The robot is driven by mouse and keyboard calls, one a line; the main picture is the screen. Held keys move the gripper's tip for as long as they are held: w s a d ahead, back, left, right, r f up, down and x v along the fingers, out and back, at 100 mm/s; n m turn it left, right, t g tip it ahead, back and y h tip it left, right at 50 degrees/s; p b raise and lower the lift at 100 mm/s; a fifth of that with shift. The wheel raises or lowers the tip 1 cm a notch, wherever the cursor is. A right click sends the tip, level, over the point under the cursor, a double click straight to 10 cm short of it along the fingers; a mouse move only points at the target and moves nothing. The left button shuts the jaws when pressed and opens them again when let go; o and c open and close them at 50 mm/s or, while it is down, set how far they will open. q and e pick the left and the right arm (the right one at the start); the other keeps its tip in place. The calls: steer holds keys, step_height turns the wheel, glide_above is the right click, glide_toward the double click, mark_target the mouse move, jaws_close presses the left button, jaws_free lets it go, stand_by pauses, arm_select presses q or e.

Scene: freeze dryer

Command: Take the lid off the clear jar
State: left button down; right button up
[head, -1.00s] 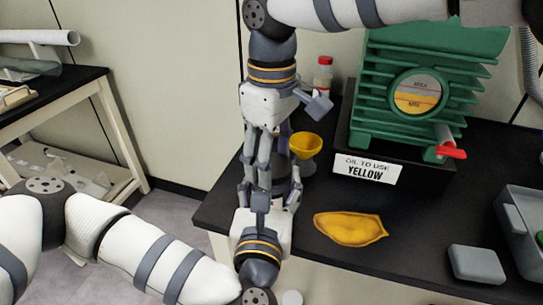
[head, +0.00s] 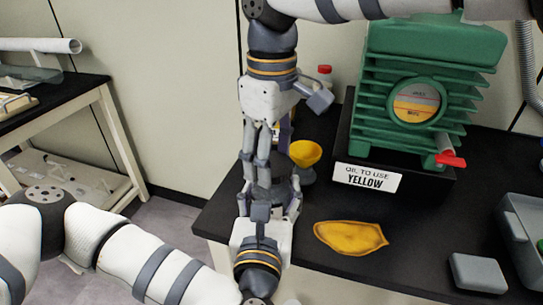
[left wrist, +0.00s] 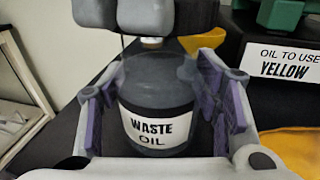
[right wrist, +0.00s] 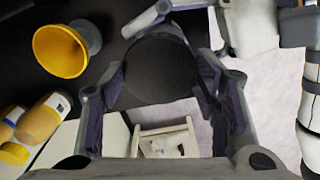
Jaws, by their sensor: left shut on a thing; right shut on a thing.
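The clear jar (left wrist: 155,100), labelled WASTE OIL and dark inside, stands upright between my left gripper's purple pads in the left wrist view. My left gripper (head: 268,192) is shut on the jar's sides, low in the head view. My right gripper (head: 262,152) points down from above it. In the right wrist view a dark round lid (right wrist: 160,70) lies between the right gripper's fingers, which are shut on it. The fingers hide most of the jar and lid in the head view. I cannot tell for sure whether lid and jar still touch.
A yellow funnel (head: 305,153) is close to the right of the grippers. A green pump (head: 432,60) stands behind, with an OIL TO USE YELLOW sign (head: 367,177). A yellow piece (head: 350,237) lies on the black bench, with a grey box (head: 478,272) further right.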

step_height(320, 180, up, 4)
arm_select(q)
steer(key=shift+c, duration=2.3)
jaws_free()
steer(key=shift+s, duration=0.1)
steer(key=s+a, duration=0.1)
steer(key=s, duration=1)
steer(key=shift+s+a+r, duration=0.2)
steer(key=shift+s+r, duration=0.05)
steer(key=shift+s, duration=0.15)
